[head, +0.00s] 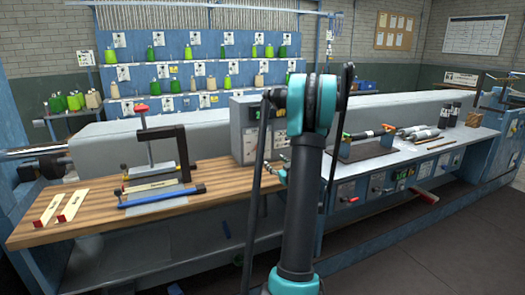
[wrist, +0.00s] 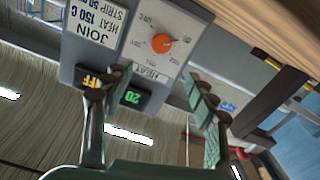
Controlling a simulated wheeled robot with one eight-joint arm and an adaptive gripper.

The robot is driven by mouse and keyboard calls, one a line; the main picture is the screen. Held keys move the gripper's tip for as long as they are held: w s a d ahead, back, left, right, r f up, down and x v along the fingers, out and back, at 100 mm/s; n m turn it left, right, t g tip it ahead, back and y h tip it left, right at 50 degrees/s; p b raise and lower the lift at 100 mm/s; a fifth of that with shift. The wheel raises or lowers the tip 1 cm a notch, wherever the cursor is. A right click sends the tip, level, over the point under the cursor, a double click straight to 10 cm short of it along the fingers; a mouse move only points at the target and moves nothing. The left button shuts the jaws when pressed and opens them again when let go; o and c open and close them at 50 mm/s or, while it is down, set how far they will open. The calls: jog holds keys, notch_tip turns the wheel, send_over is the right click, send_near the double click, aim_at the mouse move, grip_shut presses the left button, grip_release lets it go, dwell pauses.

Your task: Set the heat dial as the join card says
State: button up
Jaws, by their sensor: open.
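The heat dial (wrist: 162,43) is a round orange knob on a pale panel, with small scale marks around it and the label HEAT beside it. The exact setting is too small to read. The join card (wrist: 96,22) appears upside down and reads JOIN, HEAT 150 C, STRIP 50, with its end cut off. A green display (wrist: 131,98) shows 20 and an orange display (wrist: 92,80) shows OFF. My gripper (wrist: 157,80) is open and empty, its fingers spread on either side of the HEAT label, apart from the dial. In the head view my arm hides the gripper.
The wooden bench top (head: 100,215) carries a clamp frame (head: 165,150) and two red-and-cream strips. A grey control box (head: 245,115) stands behind my arm. Tools and rollers lie on the bench to the right. The grey floor (head: 440,250) in front is clear.

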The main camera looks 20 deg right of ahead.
aim_at(260, 149)
jog(key=w, duration=1.6)
jog(key=shift+w+a, duration=0.15)
jog(key=shift+a, duration=0.25)
jog(key=shift+c, duration=0.4)
jog(key=c, duration=1.1)
